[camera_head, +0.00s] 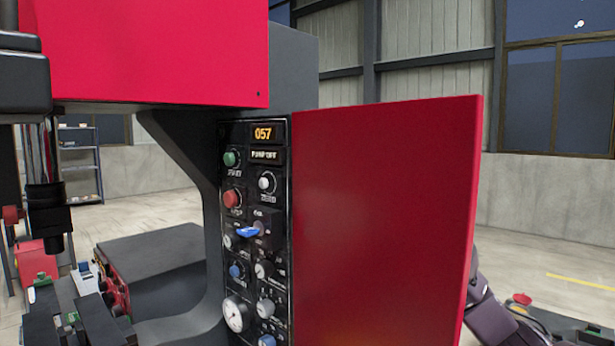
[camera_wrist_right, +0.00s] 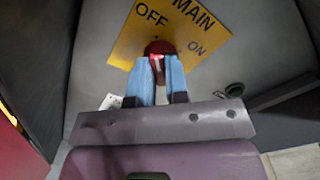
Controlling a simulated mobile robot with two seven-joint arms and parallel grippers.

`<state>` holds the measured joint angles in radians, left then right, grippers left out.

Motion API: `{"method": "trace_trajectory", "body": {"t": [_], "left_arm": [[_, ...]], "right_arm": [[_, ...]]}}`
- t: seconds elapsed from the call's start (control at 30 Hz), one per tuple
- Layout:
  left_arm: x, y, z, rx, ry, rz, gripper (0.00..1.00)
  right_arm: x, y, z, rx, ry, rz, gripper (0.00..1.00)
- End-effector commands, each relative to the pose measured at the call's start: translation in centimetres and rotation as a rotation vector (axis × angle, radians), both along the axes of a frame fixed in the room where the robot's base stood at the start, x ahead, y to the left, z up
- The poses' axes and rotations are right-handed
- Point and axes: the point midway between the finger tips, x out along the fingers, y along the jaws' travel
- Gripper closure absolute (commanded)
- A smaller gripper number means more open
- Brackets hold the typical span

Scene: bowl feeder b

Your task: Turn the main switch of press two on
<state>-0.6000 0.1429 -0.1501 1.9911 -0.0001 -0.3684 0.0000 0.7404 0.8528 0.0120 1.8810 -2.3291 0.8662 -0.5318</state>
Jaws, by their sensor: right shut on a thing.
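The main switch (camera_wrist_right: 159,48) is a red knob on a yellow plate (camera_wrist_right: 125,45) marked MAIN, OFF and ON in the right wrist view. OFF is printed at its upper left and ON at its right. My right gripper (camera_wrist_right: 158,68) is shut on the knob, one blue finger on each side. A pale mark shows on the knob between the fingers, but I cannot tell which way it points. In the head view the red press side panel (camera_head: 385,220) hides the switch and my right gripper. My left gripper is not in view.
Dark walls flank the switch. Floor is open behind the press.

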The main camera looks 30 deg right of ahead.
Motion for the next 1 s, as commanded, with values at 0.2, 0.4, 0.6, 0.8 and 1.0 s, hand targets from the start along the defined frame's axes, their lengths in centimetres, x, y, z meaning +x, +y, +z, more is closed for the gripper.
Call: {"method": "trace_trajectory", "body": {"t": [0.2, 0.4, 0.6, 0.8, 1.0], "left_arm": [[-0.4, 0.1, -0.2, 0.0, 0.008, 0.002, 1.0], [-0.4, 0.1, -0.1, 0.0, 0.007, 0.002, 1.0], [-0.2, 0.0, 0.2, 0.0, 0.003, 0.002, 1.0], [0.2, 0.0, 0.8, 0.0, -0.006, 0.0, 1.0], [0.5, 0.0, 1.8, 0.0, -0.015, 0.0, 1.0]], "right_arm": [[0.0, 0.0, 0.0, 0.012, 0.004, 0.0, 1.0], [0.0, 0.0, 0.0, 0.08, 0.027, 0.001, 1.0], [0.0, 0.0, 0.0, 0.215, 0.075, 0.001, 1.0], [0.0, 0.0, 0.2, 0.393, 0.137, 0.003, 1.0], [0.0, -0.1, 0.3, 0.573, 0.199, 0.002, 1.0]]}}
